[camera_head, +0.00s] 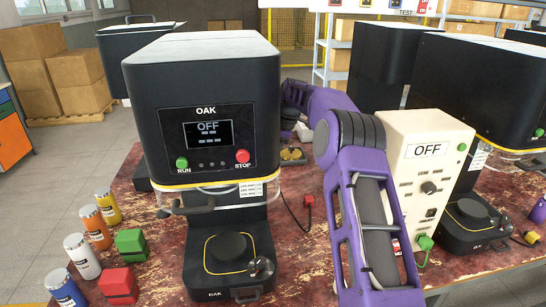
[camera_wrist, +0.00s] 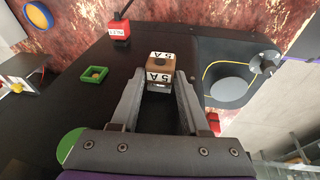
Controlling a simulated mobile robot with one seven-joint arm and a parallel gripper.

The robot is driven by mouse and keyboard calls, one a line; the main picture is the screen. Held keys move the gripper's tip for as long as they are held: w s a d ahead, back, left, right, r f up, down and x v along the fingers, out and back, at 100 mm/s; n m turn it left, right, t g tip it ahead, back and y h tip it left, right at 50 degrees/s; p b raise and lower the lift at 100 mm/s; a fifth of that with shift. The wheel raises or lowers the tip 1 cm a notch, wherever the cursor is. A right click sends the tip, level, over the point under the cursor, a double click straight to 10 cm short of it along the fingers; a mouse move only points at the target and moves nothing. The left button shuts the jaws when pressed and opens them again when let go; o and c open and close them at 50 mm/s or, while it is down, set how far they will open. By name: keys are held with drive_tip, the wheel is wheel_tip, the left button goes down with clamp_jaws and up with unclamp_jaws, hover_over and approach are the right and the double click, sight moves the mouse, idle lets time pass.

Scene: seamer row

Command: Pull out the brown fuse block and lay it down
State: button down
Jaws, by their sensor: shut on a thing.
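The brown fuse block (camera_wrist: 159,64), with white "5A" labels, is between the fingertips of my gripper (camera_wrist: 160,84) in the wrist view. The fingers are shut on it from both sides. It is at the black surface of a machine; I cannot tell whether it still sits in a socket or is clear of it. My gripper and the block do not show in the head view, where my purple arm reaches back beside the OAK seamer (camera_head: 205,110). The seamer's screen reads OFF.
In the wrist view, a small green-rimmed square (camera_wrist: 95,74) and a red plug (camera_wrist: 119,30) with a cable lie left of the block. In the head view, several cans (camera_head: 82,257) and green (camera_head: 131,244) and red blocks (camera_head: 119,285) stand left of the seamer. A cream control box (camera_head: 425,165) stands right.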

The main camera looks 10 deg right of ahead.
drive_tip(key=shift+d, duration=0.2)
drive_tip(key=shift+d+p, duration=0.45)
drive_tip(key=shift+d, duration=0.35)
drive_tip(key=shift+d, duration=0.1)
drive_tip(key=shift+d, duration=1.85)
